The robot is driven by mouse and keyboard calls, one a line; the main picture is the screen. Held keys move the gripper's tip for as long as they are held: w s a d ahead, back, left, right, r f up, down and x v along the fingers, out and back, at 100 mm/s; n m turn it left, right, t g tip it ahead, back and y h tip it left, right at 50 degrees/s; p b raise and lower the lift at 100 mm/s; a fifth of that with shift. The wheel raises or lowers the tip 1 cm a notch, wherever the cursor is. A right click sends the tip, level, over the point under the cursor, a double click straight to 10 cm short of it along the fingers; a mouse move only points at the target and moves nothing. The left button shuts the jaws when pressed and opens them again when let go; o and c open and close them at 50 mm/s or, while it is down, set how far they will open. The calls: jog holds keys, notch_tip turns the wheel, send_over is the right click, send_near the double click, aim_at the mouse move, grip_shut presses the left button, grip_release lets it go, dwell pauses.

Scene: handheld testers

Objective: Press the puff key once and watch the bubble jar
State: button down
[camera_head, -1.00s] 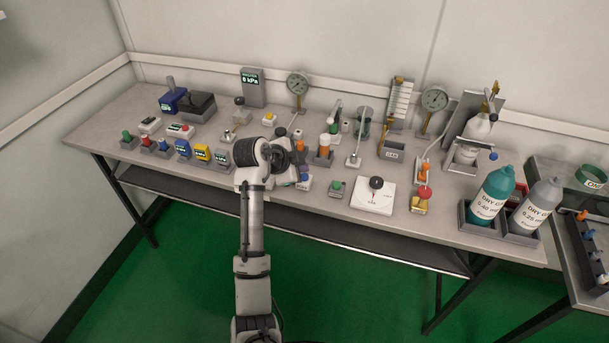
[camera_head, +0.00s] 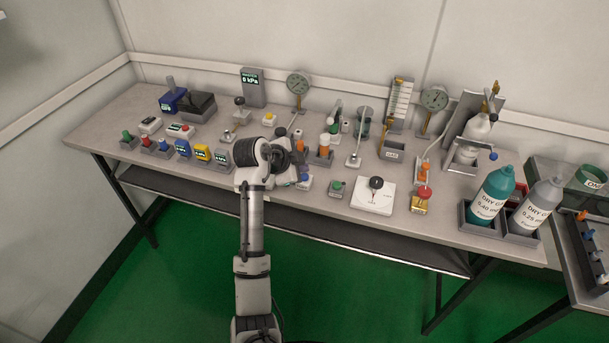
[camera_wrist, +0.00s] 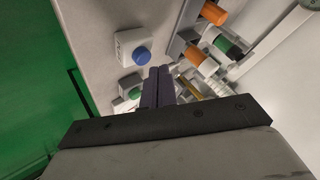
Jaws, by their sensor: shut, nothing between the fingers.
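My gripper (camera_wrist: 160,74) is shut and empty, and its fingertips point toward the bench. In the wrist view they are close to a white block with a blue button (camera_wrist: 142,56) and a block with a green button (camera_wrist: 134,92). I cannot tell whether the fingertips touch either one. In the head view my arm partly hides this area, where the blue-button block (camera_head: 305,183) stands near the front edge and the green-button block (camera_head: 337,188) stands to its right. No label is legible, so I cannot tell which button is the puff key or which item is the bubble jar.
The grey bench (camera_head: 310,208) is crowded with small testers. Orange-capped (camera_wrist: 201,60) and green-capped (camera_wrist: 228,46) parts stand close to my fingers. A white plate with a black knob (camera_head: 373,197) is further right. Large bottles (camera_head: 492,197) stand at the right end.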

jog(key=shift+f, duration=0.1)
jog(key=shift+f+b, duration=0.3)
jog(key=shift+b, duration=0.05)
jog(key=shift+f+b, duration=0.4)
jog(key=shift+f, duration=0.1)
dwell(0.5)
jog(key=shift+r, duration=0.15)
jog(key=shift+r+p, duration=0.6)
jog(key=shift+r, duration=0.15)
jog(key=shift+r, duration=0.1)
notch_tip(320, 180, up, 5)
jog(key=p, duration=0.3)
dwell(0.9)
